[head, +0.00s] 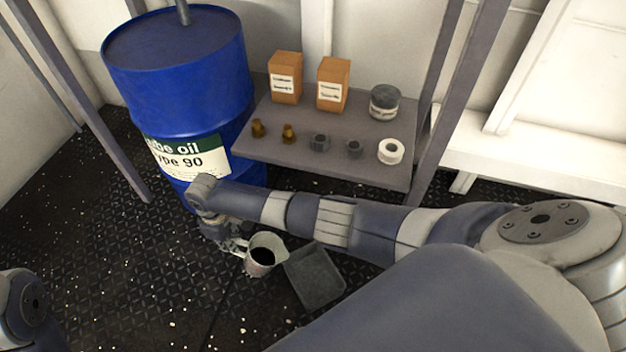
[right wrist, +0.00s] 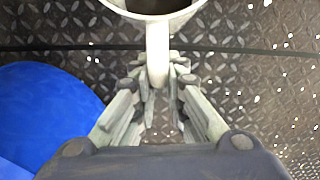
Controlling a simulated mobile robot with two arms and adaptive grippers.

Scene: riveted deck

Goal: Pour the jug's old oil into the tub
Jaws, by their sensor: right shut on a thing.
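The jug (head: 266,243) is a whitish vessel with dark oil (head: 262,257) inside. In the head view it is above the deck, close beside the tub, and looks about upright. My right gripper (head: 241,247) is shut on the jug's handle; the right wrist view shows the fingers (right wrist: 160,85) around the pale handle (right wrist: 158,50), with the jug's rim cut off at the top. The tub (head: 316,277) is a dark grey, open, square container to the right of the jug; my right arm hides part of its far side. My left gripper is out of view.
A blue lube oil drum (head: 180,75) stands behind my right wrist. A grey shelf (head: 300,157) holds two orange boxes, a dark jar, a white roll and several small fittings. A white bench (head: 540,150) is at right. The dark deck (head: 130,265) is clear at left.

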